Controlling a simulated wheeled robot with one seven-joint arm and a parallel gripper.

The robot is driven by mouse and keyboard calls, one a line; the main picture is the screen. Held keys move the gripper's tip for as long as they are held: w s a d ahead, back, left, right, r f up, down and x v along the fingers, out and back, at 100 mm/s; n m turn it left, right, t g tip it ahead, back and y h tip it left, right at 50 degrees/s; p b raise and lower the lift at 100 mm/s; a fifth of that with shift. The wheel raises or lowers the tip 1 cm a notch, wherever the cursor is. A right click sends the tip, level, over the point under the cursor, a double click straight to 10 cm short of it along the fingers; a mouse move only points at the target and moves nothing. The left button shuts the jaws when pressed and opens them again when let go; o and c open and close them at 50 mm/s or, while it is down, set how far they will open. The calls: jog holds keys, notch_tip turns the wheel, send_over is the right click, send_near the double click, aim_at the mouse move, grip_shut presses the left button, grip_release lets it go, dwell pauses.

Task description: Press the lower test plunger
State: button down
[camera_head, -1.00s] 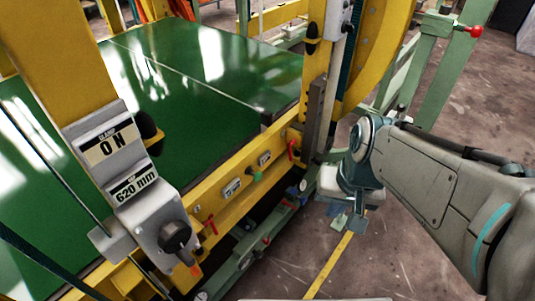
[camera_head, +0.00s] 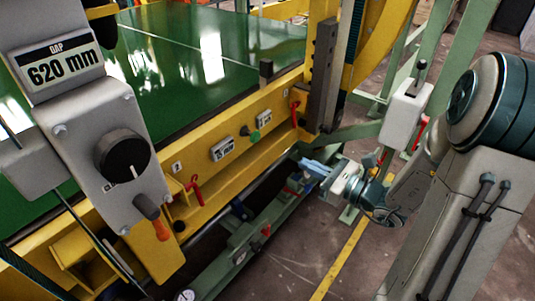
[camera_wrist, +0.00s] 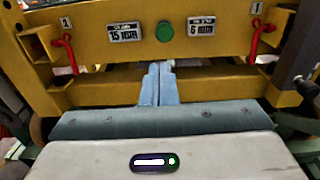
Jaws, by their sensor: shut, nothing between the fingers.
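On the yellow beam (camera_head: 205,175) a green round button (camera_head: 254,136) sits between two number plates. It also shows in the wrist view (camera_wrist: 165,31), above my fingertips. I cannot tell whether this is the lower test plunger; no part is marked with that name. My gripper (camera_head: 306,163) is shut and empty, pointing at the machine below and right of the button. In the wrist view its pale blue fingers (camera_wrist: 158,68) are together, tips in front of the lower yellow bar. A small pale part (camera_wrist: 171,63) shows just behind the tips, mostly hidden. I cannot tell whether they touch.
Red hooked handles (camera_head: 195,190) (camera_head: 295,112) stick out at both ends of the beam. A grey control box (camera_head: 122,150) with a black knob stands at left. A green lower rail (camera_head: 225,258) with small red and blue parts runs below. Open floor (camera_head: 300,270) lies in front.

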aim_at(258, 138)
jog(key=shift+w+d, duration=0.15)
jog(key=shift+d, duration=0.05)
jog(key=b+x, duration=0.3)
jog(key=x, duration=0.9)
jog(key=shift+w+a+f, duration=0.1)
jog(key=shift+w+a, duration=0.55)
jog(key=shift+a, duration=0.1)
jog(key=shift+w, duration=0.15)
